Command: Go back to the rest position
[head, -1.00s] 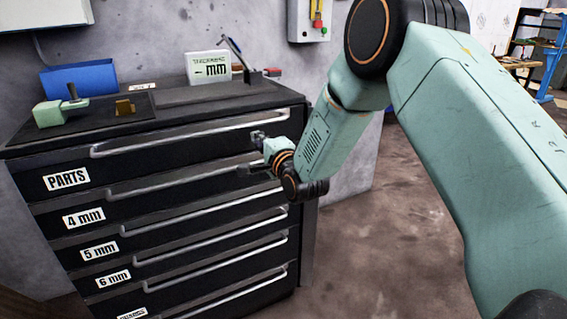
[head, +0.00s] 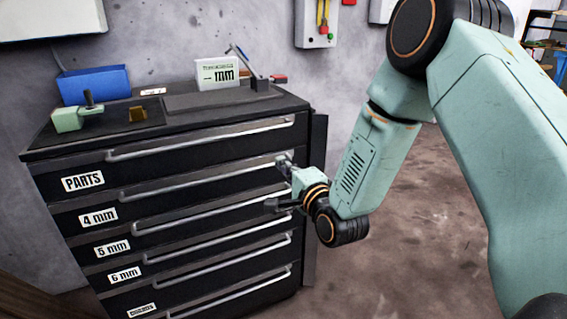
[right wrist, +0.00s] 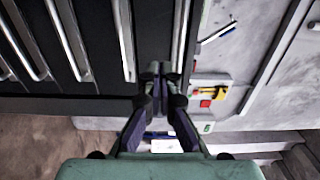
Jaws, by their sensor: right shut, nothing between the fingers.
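My right gripper (head: 284,162) is shut and empty. In the head view it appears in front of the right side of the black drawer cabinet (head: 70,205), near the ends of the upper drawer handles. Whether it touches a handle I cannot tell. In the right wrist view its two fingers (right wrist: 160,72) meet at the tips with nothing between them. My right arm is bent, coming in from the right of the head view. My left gripper does not show.
The cabinet's drawers look closed. On its top are a blue bin (head: 93,85), a green tool (head: 72,117), a small brass block (head: 138,114) and a white sign (head: 217,73). A wall control box (head: 316,22) hangs behind. Open floor (head: 400,215) lies right of the cabinet.

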